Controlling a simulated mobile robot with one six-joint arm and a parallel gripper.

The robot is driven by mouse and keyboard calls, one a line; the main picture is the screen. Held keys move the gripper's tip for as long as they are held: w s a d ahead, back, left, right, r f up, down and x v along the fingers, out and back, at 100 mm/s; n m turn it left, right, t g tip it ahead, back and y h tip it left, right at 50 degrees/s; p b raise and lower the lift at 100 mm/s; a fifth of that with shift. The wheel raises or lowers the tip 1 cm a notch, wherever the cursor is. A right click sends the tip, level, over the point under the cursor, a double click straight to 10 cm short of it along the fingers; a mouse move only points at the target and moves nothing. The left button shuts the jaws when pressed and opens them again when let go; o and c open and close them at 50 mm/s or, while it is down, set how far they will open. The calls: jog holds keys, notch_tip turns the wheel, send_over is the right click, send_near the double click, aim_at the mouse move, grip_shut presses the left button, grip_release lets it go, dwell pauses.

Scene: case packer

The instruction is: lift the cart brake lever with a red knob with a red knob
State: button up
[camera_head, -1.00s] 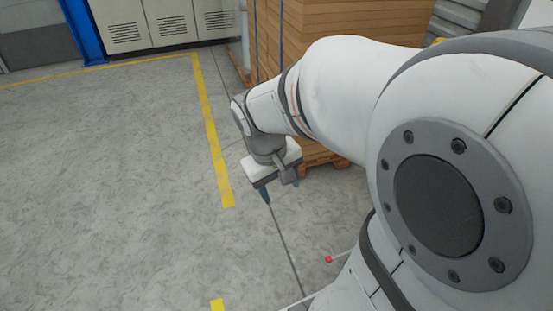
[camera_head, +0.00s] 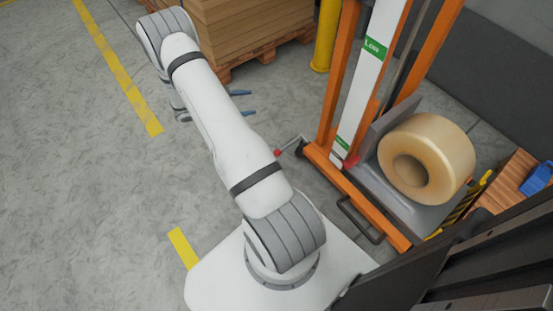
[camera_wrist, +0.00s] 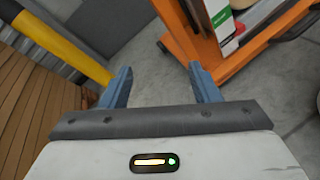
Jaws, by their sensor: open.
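The cart brake lever (camera_head: 291,143) is a thin rod with a red knob (camera_head: 278,152) at its end. It sticks out low on the left side of the orange lift cart (camera_head: 358,195). In the head view my gripper (camera_head: 244,103) is open and empty, with its blue fingers pointing right, above and left of the knob in the picture. My arm hides part of the gripper. In the wrist view the open fingers (camera_wrist: 162,80) have bare floor between them, and the orange cart frame (camera_wrist: 208,45) is just beyond the right finger. I cannot make out the lever there.
A large tape roll (camera_head: 455,150) sits on the cart. A yellow post (camera_head: 326,38) and a pallet of stacked cardboard (camera_head: 240,30) stand behind. A blue object (camera_head: 537,178) lies at the right. Grey floor (camera_head: 75,190) on the left is clear.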

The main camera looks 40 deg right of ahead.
jog(key=s+d+f+n+t+h+b, duration=0.1)
jog(key=d+f+n+t+h+b, duration=0.15)
jog(key=f, duration=0.95)
jog(key=s+d+f+n+t+h+b, duration=0.1)
jog(key=f+n+b, duration=0.25)
jog(key=f, duration=0.85)
jog(key=n+t+b, duration=0.3)
jog(key=t+b, duration=0.1)
send_near(277, 153)
jog(key=w+d+f, duration=0.1)
jog(key=d+f, duration=0.1)
jog(key=d, duration=0.2)
jog(key=shift+h, duration=0.35)
jog(key=d, duration=0.2)
jog(key=d+b, duration=0.1)
jog(key=d, duration=0.3)
jog(key=shift+w+d+f+b, duration=0.1)
jog(key=shift+w+d+b, duration=0.25)
jog(key=shift+w+b, duration=0.05)
grip_shut()
